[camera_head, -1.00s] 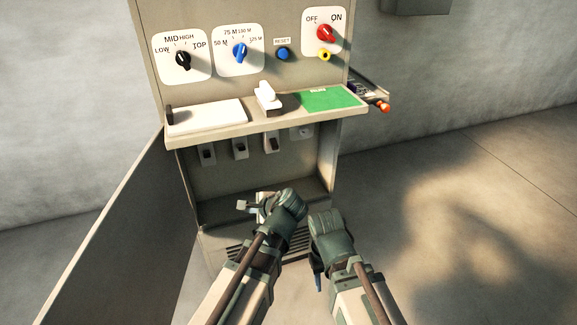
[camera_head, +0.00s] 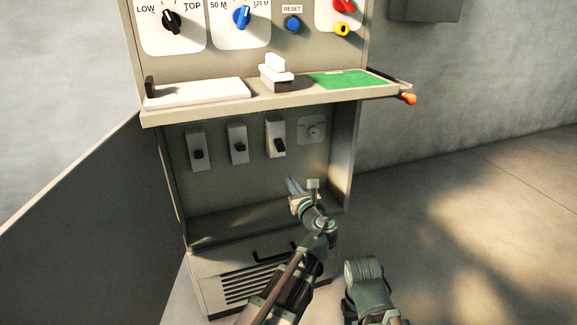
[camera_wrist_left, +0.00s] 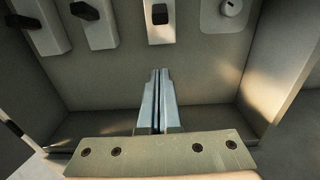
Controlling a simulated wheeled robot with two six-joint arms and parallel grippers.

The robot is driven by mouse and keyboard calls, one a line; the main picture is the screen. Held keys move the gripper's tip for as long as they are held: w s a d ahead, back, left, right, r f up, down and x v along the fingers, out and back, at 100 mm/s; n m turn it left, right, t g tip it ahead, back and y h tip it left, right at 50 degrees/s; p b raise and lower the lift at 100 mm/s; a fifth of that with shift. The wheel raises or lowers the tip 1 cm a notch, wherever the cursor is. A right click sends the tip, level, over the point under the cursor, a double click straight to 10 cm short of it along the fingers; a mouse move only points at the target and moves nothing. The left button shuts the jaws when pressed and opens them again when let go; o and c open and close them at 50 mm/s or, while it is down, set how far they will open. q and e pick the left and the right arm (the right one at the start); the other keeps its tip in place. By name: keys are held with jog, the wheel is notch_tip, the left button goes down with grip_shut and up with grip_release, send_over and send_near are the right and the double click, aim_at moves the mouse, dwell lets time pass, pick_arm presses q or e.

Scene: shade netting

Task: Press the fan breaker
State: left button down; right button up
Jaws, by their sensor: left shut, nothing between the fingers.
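Three breakers sit in a row on the back wall of the cabinet's open recess: a left one (camera_head: 196,148), a middle one (camera_head: 238,146) and a right one (camera_head: 276,136), each a light housing with a dark toggle. I can read no label saying which is the fan's. The right breaker's toggle looks lower in its housing. My left gripper (camera_head: 293,184) is shut and empty, below the right breaker and apart from it. In the left wrist view its fingers (camera_wrist_left: 159,74) point toward the right breaker (camera_wrist_left: 160,18). My right gripper (camera_head: 364,280) is low at right; its fingers are hidden.
A round fitting on a plate (camera_head: 312,130) is right of the breakers. A shelf (camera_head: 200,108) juts out above them, holding a white block (camera_head: 276,66) and green mat (camera_head: 345,79). An open door (camera_head: 75,215) stands at left. The recess floor is clear.

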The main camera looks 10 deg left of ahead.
aim_at(280, 145)
pick_arm(q)
jog(key=shift+w, duration=0.1)
dwell(0.3)
jog(key=w+a, duration=0.1)
jog(key=w, duration=0.1)
jog(key=w+a+r+p, duration=0.1)
jog(key=w+a, duration=0.1)
jog(key=w, duration=0.1)
jog(key=w+a+r+p, duration=0.1)
jog(key=w+a, duration=0.1)
jog(key=shift+w+a+r, duration=0.1)
jog(key=shift+w, duration=0.25)
jog(key=shift+s+d+r+p, duration=0.2)
jog(key=shift+s+r+p, duration=0.05)
jog(key=shift+r+p, duration=0.55)
jog(key=shift+f, duration=0.1)
